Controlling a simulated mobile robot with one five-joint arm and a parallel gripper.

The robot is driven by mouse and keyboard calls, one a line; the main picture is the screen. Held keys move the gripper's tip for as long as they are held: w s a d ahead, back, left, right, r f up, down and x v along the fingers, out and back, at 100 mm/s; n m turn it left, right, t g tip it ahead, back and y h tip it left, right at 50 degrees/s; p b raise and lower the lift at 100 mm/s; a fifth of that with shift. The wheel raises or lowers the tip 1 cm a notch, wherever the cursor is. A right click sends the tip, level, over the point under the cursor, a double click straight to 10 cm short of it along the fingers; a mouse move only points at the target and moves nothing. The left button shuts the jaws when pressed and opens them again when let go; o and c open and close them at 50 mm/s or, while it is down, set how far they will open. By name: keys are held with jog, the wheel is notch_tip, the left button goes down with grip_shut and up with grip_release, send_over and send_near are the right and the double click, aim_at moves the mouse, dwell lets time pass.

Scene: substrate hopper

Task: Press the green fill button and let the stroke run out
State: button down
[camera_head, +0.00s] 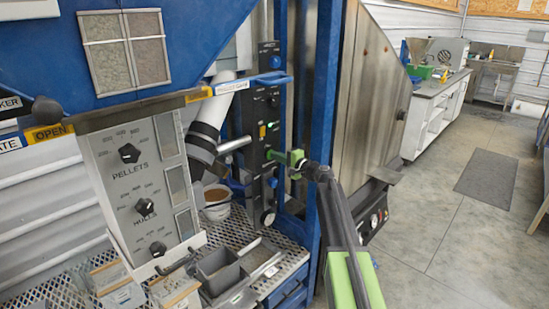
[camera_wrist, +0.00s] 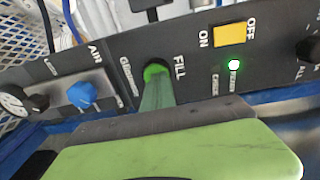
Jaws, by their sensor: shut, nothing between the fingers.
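The green fill button (camera_wrist: 155,69) sits in a dark round ring on the black control panel, beside the word FILL in the wrist view. My gripper (camera_wrist: 157,88) is shut and empty, its green fingertips right in front of the button and covering its lower part. The tips look to be at or on the button; I cannot tell how far it is pushed in. In the head view, my gripper (camera_head: 273,155) reaches the upright black panel (camera_head: 262,112) from the right and hides the button.
A lit green lamp (camera_wrist: 234,65) and a yellow ON/OFF switch (camera_wrist: 229,34) are right of the button; a blue AIR knob (camera_wrist: 82,96) is left. A blue post (camera_head: 326,110) stands close beside my arm. A grey pipe (camera_head: 207,125) and a dial box (camera_head: 140,180) stand left.

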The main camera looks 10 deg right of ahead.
jog(key=p+v, duration=0.1)
jog(key=v, duration=1.3)
jog(key=a+r+n+g+y+p, duration=0.1)
jog(key=a+r+p, duration=0.2)
jog(key=a, duration=0.6)
jog(key=s+a+f+n+g+h+p, duration=0.1)
jog(key=s+a+f+n+g+p, duration=0.45)
jog(key=s+a, duration=0.65)
jog(key=s+d+f+n+g+h, duration=0.2)
jog(key=s+f+n+g+h, duration=0.25)
jog(key=s+f, duration=0.6)
jog(key=s+d+f+g+h, duration=0.1)
jog(key=s+d+g+h, duration=0.2)
jog(key=s+d, duration=0.6)
jog(key=shift+s+d+f+h, duration=0.2)
jog(key=shift+f+h, duration=0.05)
jog(key=shift+h, duration=0.9)
